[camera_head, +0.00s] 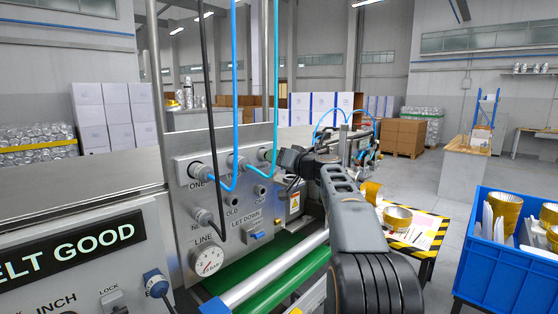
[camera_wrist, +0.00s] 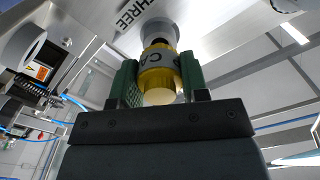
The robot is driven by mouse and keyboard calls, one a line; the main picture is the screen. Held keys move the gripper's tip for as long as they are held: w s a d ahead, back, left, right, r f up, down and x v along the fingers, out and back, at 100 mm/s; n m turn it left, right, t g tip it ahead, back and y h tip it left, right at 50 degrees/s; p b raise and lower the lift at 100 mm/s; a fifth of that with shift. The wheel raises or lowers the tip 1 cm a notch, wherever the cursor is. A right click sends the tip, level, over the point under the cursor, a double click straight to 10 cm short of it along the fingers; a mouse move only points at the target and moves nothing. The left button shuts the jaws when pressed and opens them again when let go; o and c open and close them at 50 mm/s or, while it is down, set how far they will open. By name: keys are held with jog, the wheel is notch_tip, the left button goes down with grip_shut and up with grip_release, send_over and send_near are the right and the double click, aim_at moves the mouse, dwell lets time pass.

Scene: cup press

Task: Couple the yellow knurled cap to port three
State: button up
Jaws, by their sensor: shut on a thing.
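My gripper (camera_wrist: 160,88) is shut on the yellow cap (camera_wrist: 160,78), with a green-padded finger on either side. The cap has a grey lettered band, partly hidden by the fingers. In the wrist view its far end is right at a round grey port (camera_wrist: 160,34) beside the label THREE (camera_wrist: 136,12). A dark ring shows between port and cap; I cannot tell whether they touch or are joined. In the head view my gripper (camera_head: 293,160) is at the right edge of the steel panel (camera_head: 213,209), and the cap is hidden there.
The panel carries a port marked ONE (camera_head: 200,171), other fittings, a pressure gauge (camera_head: 207,260) and a blue switch (camera_head: 257,236). Black, blue and teal hoses hang in front. A green belt (camera_head: 280,283) runs below. A blue crate (camera_head: 505,255) stands at the right.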

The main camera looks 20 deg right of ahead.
jog(key=shift+x, duration=1)
jog(key=o, duration=1.1)
jog(key=shift+s, duration=0.15)
jog(key=b+v, duration=0.4)
jog(key=v, duration=0.9)
jog(key=shift+s+b, duration=0.3)
jog(key=shift+b, duration=0.1)
jog(key=shift+d, duration=0.1)
